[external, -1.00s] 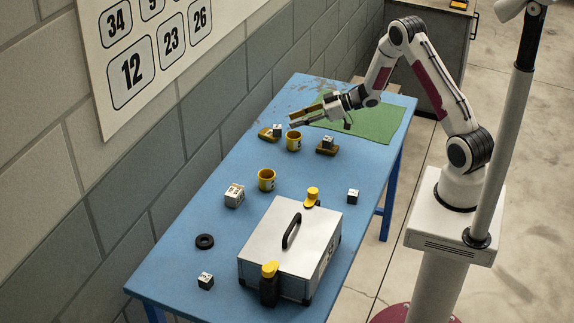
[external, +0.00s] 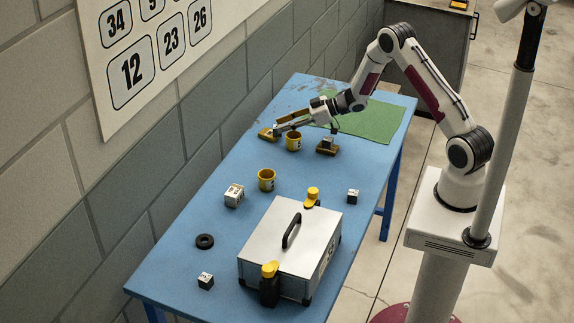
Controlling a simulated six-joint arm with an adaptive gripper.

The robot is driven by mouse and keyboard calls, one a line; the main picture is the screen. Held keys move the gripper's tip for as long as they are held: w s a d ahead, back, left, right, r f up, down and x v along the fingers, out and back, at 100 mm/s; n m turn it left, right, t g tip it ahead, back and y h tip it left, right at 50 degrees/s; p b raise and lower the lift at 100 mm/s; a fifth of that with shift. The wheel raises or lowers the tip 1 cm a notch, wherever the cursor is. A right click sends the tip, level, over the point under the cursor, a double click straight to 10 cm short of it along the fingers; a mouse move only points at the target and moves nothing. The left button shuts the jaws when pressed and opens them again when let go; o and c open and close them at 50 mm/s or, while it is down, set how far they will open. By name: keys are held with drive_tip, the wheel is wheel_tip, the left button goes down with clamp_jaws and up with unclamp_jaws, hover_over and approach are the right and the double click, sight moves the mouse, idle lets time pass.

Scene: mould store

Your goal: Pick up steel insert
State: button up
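Several small grey metal cubes with dark marks are on the blue table; I cannot tell by label which is the steel insert. One sat on the far-left yellow-brown holder (external: 266,135), where my gripper (external: 278,128) now is. The fingers reach down over this spot and largely hide that cube. I cannot see whether they touch or clasp it. Another cube (external: 328,141) sits on a similar holder (external: 326,151) to the right. More cubes lie apart on the table, at the right (external: 352,196) and at the front left (external: 206,281).
A yellow cup (external: 294,141) stands just right of my fingers, a second (external: 267,180) nearer. A larger pale block (external: 234,195), black ring (external: 204,241) and big metal case (external: 291,243) with a handle occupy the near half. The green mat (external: 378,122) is mostly clear.

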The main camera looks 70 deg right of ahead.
drive_tip(key=shift+x, duration=1.1)
clamp_jaws()
